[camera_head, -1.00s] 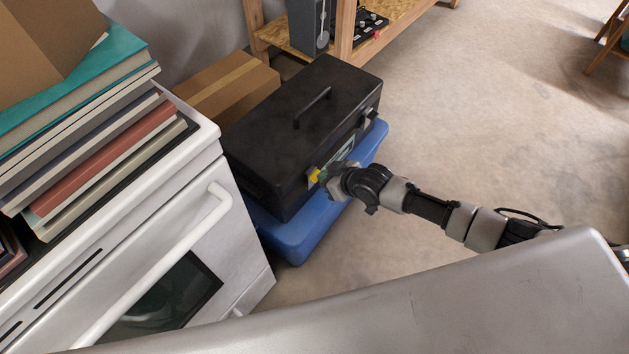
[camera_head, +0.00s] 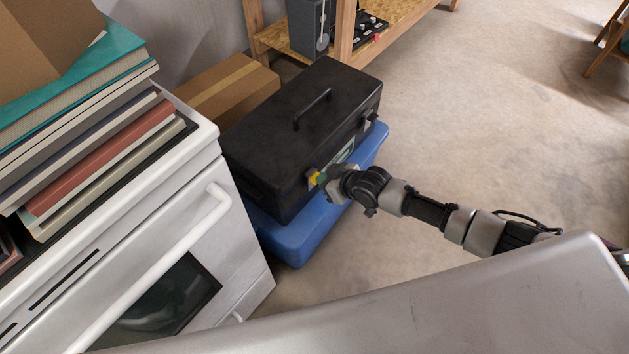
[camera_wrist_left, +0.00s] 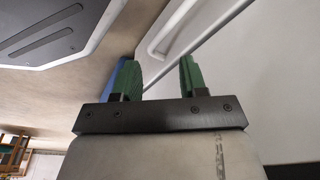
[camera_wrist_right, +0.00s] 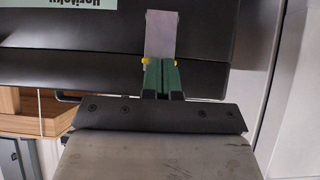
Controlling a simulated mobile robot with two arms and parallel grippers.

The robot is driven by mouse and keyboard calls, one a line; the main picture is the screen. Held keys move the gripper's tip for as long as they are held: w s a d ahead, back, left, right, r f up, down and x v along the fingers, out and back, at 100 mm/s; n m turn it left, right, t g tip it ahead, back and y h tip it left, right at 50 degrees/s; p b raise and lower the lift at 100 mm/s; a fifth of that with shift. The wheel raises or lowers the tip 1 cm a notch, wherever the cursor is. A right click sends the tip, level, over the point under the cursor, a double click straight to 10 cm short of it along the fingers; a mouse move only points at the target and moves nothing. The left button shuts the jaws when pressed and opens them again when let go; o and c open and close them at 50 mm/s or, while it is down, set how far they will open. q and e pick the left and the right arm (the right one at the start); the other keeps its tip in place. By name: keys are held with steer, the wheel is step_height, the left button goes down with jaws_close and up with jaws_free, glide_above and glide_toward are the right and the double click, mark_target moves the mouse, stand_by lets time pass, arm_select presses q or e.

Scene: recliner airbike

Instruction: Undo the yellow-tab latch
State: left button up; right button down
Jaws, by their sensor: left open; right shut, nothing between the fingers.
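A black toolbox (camera_head: 285,125) with a top handle lies on a blue bin. The yellow-tab latch (camera_head: 314,177) is on its front face, towards the near end. In the right wrist view the latch (camera_wrist_right: 161,35) is a grey plate with yellow tabs at both sides of its lower end. My right gripper (camera_head: 326,177) is shut with its green fingers together at the lower end of the plate, between the yellow tabs; nothing is held. Whether the fingers touch the latch is unclear. My left gripper (camera_wrist_left: 158,78) is open and empty, and shows only in the left wrist view.
The blue bin (camera_head: 301,240) supports the toolbox. A white oven (camera_head: 150,260) with stacked books (camera_head: 85,130) stands at the left. A cardboard box (camera_head: 225,85) and a wooden shelf (camera_head: 345,30) are behind.

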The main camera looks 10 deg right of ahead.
arm_select(q)
steer(key=s+a+f+p, duration=0.1)
steer(key=s+f+p, duration=0.2)
steer(key=s, duration=0.4)
steer(key=s+a+f+g+p, duration=0.1)
steer(key=s+f+p, duration=0.2)
steer(key=s, duration=0.4)
steer(key=shift+s+a, duration=0.2)
steer(key=shift+a, duration=0.15)
arm_select(e)
steer(key=r, duration=0.1)
steer(key=s+d+r, duration=0.1)
steer(key=r, duration=0.1)
steer(key=s+r, duration=0.1)
steer(key=shift+s+d+r, duration=0.2)
steer(key=shift+d+r, duration=0.15)
steer(key=shift+d, duration=0.05)
